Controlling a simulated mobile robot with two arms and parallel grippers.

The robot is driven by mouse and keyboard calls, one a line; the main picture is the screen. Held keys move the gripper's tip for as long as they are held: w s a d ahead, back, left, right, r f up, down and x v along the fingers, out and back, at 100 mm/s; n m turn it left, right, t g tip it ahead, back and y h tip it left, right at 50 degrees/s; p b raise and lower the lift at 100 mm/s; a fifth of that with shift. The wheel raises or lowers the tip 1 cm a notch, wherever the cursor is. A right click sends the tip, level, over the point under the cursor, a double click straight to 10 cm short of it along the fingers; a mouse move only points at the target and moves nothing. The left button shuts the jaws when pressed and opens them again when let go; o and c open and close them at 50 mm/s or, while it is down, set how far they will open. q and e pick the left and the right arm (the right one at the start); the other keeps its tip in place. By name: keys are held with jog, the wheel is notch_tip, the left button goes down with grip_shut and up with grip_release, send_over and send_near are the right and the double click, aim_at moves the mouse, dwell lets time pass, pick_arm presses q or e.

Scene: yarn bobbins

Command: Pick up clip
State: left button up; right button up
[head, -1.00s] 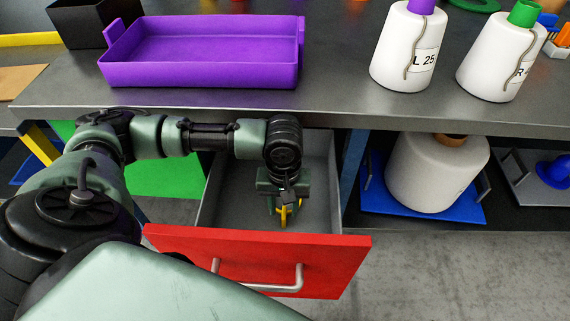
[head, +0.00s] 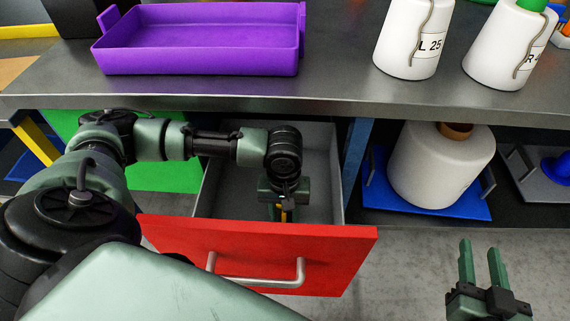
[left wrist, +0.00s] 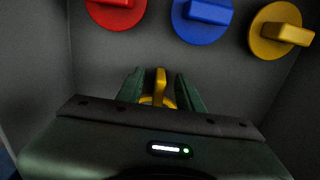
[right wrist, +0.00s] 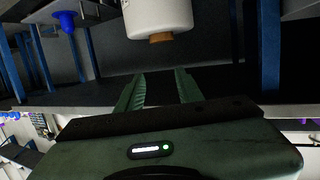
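Several round clips with raised grips lie on the grey drawer floor. In the left wrist view a red clip (left wrist: 117,12), a blue clip (left wrist: 203,16) and a yellow clip (left wrist: 276,32) are along the top. Another yellow clip (left wrist: 160,82) has its upright grip between the fingers of my left gripper (head: 282,211), with a gap on each side. My left gripper is open, pointing down inside the drawer. Its base hides part of that clip's disc. My right gripper (head: 480,252) is open and empty, at the lower right of the head view.
The open drawer (head: 260,255) has a red front with a metal handle, and its walls surround my left gripper. Above are the grey tabletop (head: 340,95), a purple tray (head: 200,62) and white bobbins. A large bobbin (head: 440,170) stands on the shelf to the right.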

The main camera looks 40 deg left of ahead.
pick_arm(q)
jog(key=shift+f, duration=0.1)
grip_shut()
dwell(0.4)
